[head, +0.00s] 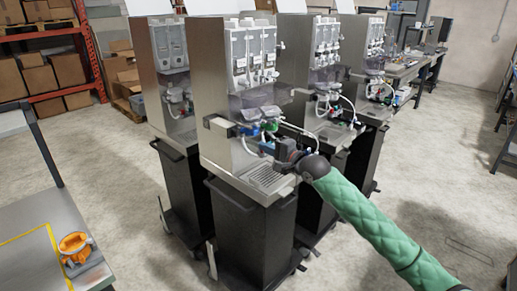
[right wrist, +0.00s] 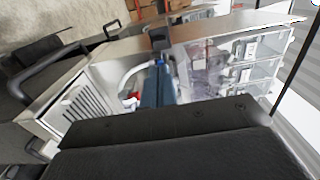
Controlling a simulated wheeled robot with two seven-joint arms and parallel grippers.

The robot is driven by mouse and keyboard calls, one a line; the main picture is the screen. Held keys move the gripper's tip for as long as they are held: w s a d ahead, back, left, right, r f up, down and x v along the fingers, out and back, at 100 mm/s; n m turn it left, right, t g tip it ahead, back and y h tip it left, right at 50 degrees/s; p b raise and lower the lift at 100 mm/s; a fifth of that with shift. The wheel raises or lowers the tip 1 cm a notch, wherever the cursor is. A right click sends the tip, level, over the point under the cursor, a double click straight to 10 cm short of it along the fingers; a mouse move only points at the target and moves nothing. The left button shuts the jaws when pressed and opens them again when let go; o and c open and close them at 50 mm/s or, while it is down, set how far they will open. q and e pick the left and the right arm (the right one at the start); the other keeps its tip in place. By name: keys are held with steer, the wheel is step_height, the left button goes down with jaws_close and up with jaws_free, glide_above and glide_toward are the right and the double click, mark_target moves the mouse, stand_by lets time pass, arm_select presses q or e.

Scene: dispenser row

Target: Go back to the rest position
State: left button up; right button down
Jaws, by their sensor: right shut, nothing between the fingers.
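My right gripper (head: 268,148) is at the front of the nearest dispenser (head: 215,150), above its drip tray (head: 268,178) and close to its nozzles and tubing. In the right wrist view its narrow blue fingers (right wrist: 158,84) are together with nothing held between them. They point at the dispenser front, where a white tube and clear containers (right wrist: 245,62) show. Whether the fingers touch the dispenser cannot be told. My right arm, in a green quilted sleeve, reaches in from the lower right. My left gripper is not in view.
More dispensers (head: 312,75) stand in a row behind, on dark wheeled carts (head: 250,240). A table (head: 35,240) at the lower left holds an orange part (head: 75,246). Shelves with boxes (head: 55,70) stand at the back left.

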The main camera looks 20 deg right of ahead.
steer(key=s+f+n+g+h, duration=0.2)
steer(key=s+f, duration=0.2)
steer(key=f, duration=1.2)
steer(key=s+a+f+n+g+h, duration=0.15)
steer(key=s+f, duration=0.25)
steer(key=f, duration=1.1)
steer(key=s+f+n+g+h, duration=0.1)
steer(key=s+f+n+g, duration=0.2)
steer(key=f, duration=1.3)
steer(key=s+a+f+n+g+h, duration=0.1)
steer(key=s+a+f+n+g, duration=0.15)
steer(key=s+f, duration=0.65)
steer(key=s+a+f+n+g, duration=0.1)
steer(key=s+a+f+g, duration=0.15)
steer(key=s+f, duration=0.65)
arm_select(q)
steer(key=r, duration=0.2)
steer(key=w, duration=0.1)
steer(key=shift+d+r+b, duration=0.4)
arm_select(e)
steer(key=s+a+f+n+g, duration=0.1)
steer(key=s+a+f, duration=0.4)
steer(key=s, duration=0.5)
steer(key=s+a+f+n+g, duration=0.2)
steer(key=s+a+f+n, duration=0.2)
steer(key=s+f, duration=0.6)
steer(key=shift+s+a+f+n+h, duration=0.3)
steer(key=shift+s+a+h, duration=0.2)
steer(key=shift+s, duration=0.3)
